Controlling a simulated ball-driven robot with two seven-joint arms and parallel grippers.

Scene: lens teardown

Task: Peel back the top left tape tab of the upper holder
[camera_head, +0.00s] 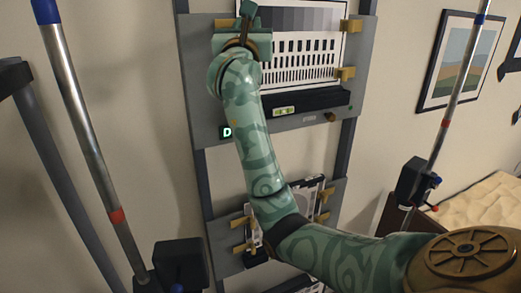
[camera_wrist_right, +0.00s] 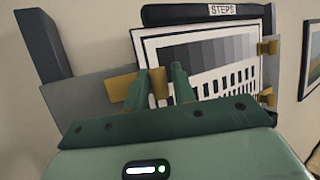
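The upper holder is a grey board (camera_head: 206,104) carrying a black-and-white test chart (camera_head: 300,45). My right arm rises across the head view, and its gripper (camera_head: 248,18) is at the holder's top left corner. The top left tape tab (camera_wrist_right: 120,87) is a yellow-brown strip on the chart's left edge. In the right wrist view my right gripper (camera_wrist_right: 163,80) has its fingers apart. The left finger crosses in front of the tab, and the tab's end shows between the fingers. Contact cannot be told. My left gripper is not in view.
More yellow tabs hold the chart's right side, at the top (camera_head: 355,26) and lower down (camera_head: 346,73). A lower holder (camera_head: 333,206) with yellow tabs is partly behind my arm. Poled stands are at left (camera_head: 180,265) and right (camera_head: 413,181). A framed picture (camera_head: 460,60) hangs at right.

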